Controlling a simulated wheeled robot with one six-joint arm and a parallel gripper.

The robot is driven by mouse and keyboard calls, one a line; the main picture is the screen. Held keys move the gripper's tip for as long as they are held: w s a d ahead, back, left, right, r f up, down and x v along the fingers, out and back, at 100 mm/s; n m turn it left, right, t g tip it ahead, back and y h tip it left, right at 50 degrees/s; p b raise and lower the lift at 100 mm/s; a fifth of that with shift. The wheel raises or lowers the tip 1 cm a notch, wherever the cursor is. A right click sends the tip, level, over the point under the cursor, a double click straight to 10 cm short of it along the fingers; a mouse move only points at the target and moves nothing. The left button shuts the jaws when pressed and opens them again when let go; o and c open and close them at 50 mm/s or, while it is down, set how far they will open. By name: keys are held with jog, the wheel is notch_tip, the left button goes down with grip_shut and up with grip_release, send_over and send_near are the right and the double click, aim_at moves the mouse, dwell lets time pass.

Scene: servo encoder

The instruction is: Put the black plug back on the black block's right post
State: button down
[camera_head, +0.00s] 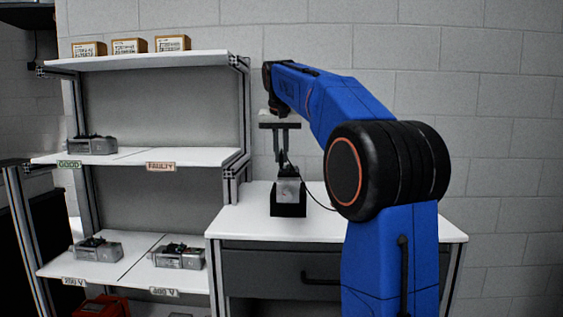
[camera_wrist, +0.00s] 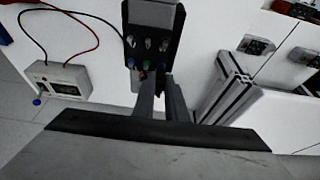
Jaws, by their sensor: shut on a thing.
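The black block (camera_head: 289,209) stands on the white worktop in the head view, with a grey part above its front. In the wrist view the black block (camera_wrist: 151,14) is at the top centre, with metal posts and small coloured ends in blue, red and green on its face. My gripper (camera_head: 281,157) points down just above the block; in the wrist view its fingertips (camera_wrist: 160,80) are close together at the block's near edge. It is shut on a small dark thing, likely the black plug, mostly hidden between the fingers. I cannot tell whether it touches a post.
A pale meter box (camera_wrist: 57,80) with red and black leads lies left of the block in the wrist view. A metal-framed shelf unit (camera_head: 150,60) stands close on the left, holding grey servo units (camera_head: 92,145) and boxes.

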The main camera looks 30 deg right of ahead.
jog(key=shift+r, duration=0.2)
dwell(0.3)
jog(key=shift+r, duration=2.35)
